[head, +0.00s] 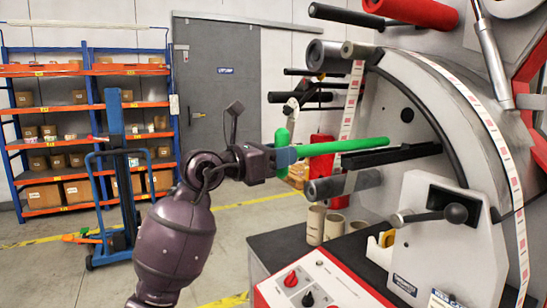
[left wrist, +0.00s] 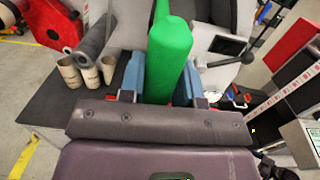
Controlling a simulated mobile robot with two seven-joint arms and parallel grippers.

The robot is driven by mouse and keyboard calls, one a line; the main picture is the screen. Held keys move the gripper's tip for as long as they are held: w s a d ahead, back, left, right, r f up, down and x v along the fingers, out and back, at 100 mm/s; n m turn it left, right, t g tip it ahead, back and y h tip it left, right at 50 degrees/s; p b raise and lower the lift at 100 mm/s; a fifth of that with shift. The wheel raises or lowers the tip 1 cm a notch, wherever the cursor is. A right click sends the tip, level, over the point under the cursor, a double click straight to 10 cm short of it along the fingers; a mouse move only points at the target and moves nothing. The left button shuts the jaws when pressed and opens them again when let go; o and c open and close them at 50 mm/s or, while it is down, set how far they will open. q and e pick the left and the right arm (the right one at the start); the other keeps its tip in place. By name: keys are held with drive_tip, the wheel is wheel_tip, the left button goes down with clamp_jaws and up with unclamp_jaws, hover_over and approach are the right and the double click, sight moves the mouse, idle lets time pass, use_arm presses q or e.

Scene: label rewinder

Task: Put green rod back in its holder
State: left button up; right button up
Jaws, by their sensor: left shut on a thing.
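The green rod (head: 345,145) is held roughly level in the head view, its long part reaching right toward the machine's face. A short upright green part (head: 282,138) shows at its left end. My left gripper (head: 287,157) is shut on the rod near that end. In the left wrist view the rod (left wrist: 170,50) stands between the blue fingers of my left gripper (left wrist: 163,82). The rod's far end is close to the machine, just above a black bar (head: 390,155); I cannot tell whether they touch. I cannot make out which part is the holder. My right gripper is out of view.
The label rewinder (head: 400,95) fills the right, with several rollers jutting left, including a grey one (head: 345,185) below the rod. Cardboard cores (head: 315,224) stand on a dark top (head: 275,247). A blue pallet jack (head: 118,190) and shelves stand behind left.

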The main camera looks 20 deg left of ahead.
sight(308, 152)
use_arm(q)
drive_tip(key=shift+f+b+x, duration=0.15)
drive_tip(key=shift+b+x, duration=0.3)
drive_tip(key=shift+x, duration=1.05)
drive_tip(key=shift+f+b+x, duration=0.15)
drive_tip(key=shift+b+x, duration=0.25)
drive_tip(key=shift+x, duration=1.1)
drive_tip(key=shift+r, duration=0.1)
drive_tip(key=shift+d, duration=0.15)
drive_tip(key=shift+w+d, duration=0.1)
drive_tip(key=shift+w, duration=0.1)
drive_tip(key=shift+f, duration=0.55)
drive_tip(key=shift+f, duration=0.2)
drive_tip(key=shift+f, duration=0.4)
